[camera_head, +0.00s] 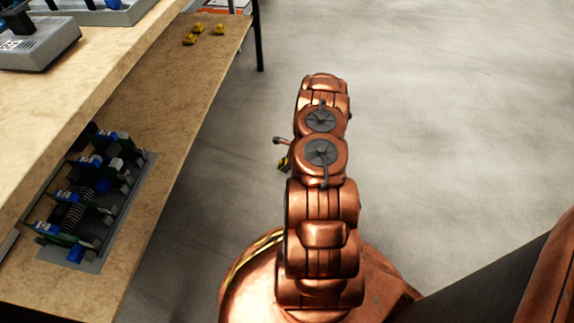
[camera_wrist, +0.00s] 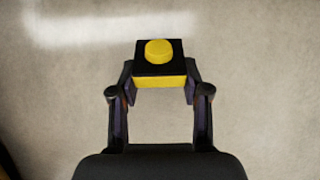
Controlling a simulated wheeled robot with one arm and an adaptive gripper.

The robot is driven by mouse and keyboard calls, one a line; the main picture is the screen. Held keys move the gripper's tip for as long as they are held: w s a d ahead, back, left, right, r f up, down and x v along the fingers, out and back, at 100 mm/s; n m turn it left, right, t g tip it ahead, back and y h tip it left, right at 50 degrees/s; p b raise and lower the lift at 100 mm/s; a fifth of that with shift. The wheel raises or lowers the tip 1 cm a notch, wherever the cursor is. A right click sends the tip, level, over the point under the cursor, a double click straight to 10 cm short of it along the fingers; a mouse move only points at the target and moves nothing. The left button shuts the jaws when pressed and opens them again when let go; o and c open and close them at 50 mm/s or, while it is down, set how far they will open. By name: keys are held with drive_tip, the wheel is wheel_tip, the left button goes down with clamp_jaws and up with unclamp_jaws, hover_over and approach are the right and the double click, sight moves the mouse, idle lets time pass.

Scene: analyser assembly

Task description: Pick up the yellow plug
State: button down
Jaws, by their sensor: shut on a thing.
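My gripper (camera_wrist: 160,92) is shut on a yellow plug (camera_wrist: 160,79) in the wrist view. The plug has a black top plate with a round yellow knob, and it sits between the two fingertips. Behind it only plain grey floor shows. In the head view the held plug (camera_head: 284,163) is a small yellow and dark patch at the left side of my copper arm, clear of the shelf. Most of my gripper is hidden behind the arm there. Several other yellow plugs (camera_head: 198,28) lie on the far end of the lower wooden shelf.
The lower wooden shelf (camera_head: 185,110) runs along the left and bears a grey tray (camera_head: 75,258) with green boards and blue parts. The upper wooden table (camera_head: 75,95) overhangs it, with grey units (camera_head: 40,45) on top. A black leg (camera_head: 259,40) stands at the far end. The floor (camera_head: 450,130) right is clear.

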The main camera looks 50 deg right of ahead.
drive_tip(key=s+a+p, duration=0.1)
drive_tip(key=s+a, duration=0.1)
drive_tip(key=s, duration=0.3)
drive_tip(key=s+a+r+p, duration=0.1)
drive_tip(key=s+a, duration=0.1)
drive_tip(key=s, duration=0.2)
drive_tip(key=s+a+r+p, duration=0.1)
drive_tip(key=s+a, duration=0.1)
drive_tip(key=s, duration=0.3)
drive_tip(key=shift+s+r+p, duration=0.25)
drive_tip(key=shift+s+p, duration=0.1)
drive_tip(key=shift+r, duration=0.15)
drive_tip(key=shift+r+p, duration=2.35)
drive_tip(key=shift+p, duration=0.05)
